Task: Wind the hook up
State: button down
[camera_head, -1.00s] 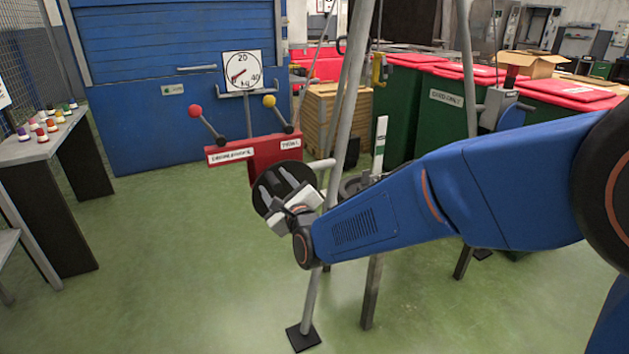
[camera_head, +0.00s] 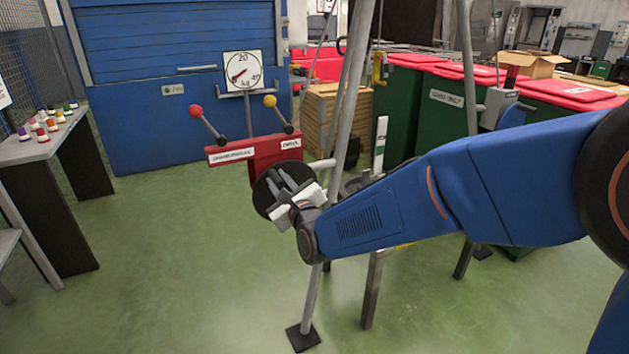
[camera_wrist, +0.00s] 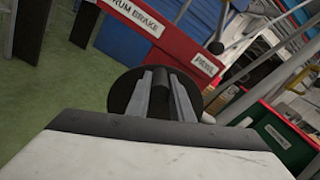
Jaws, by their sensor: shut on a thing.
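My gripper (camera_head: 280,182) is in front of a black disc (camera_head: 264,203) beside the metal frame. In the wrist view its two grey fingers (camera_wrist: 163,92) close on a dark round grip (camera_wrist: 154,72), with the black disc (camera_wrist: 122,90) behind them. The crank arm, drum and rope are mostly hidden or cannot be made out. A red panel (camera_head: 262,160) stands behind, with a red-knobbed lever (camera_head: 208,126) labelled drum brake and a yellow-knobbed lever (camera_head: 281,117) labelled pawl. I cannot make out the hook for certain. A yellow part (camera_head: 405,245) shows just under my arm.
A kg dial (camera_head: 242,71) stands above the panel, its needle pointing low left. Grey frame legs (camera_head: 312,300) stand close to my arm. Green bins (camera_head: 445,105) with red lids are behind. A bench (camera_head: 50,137) with small coloured items is at the left. The left floor is clear.

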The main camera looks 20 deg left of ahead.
aim_at(283, 167)
jog(key=shift+w+d+r+m, duration=0.35)
jog(key=shift+w+d+m, duration=0.3)
jog(key=shift+m, duration=0.35)
jog(key=shift+w, duration=0.2)
jog(key=shift+w+d+r, duration=0.1)
jog(key=shift+w+d, duration=0.25)
jog(key=shift+d, duration=0.05)
jog(key=c, duration=1.4)
grip_release()
jog(key=shift+w+d, duration=0.1)
jog(key=shift+o, duration=0.2)
jog(key=v, duration=0.8)
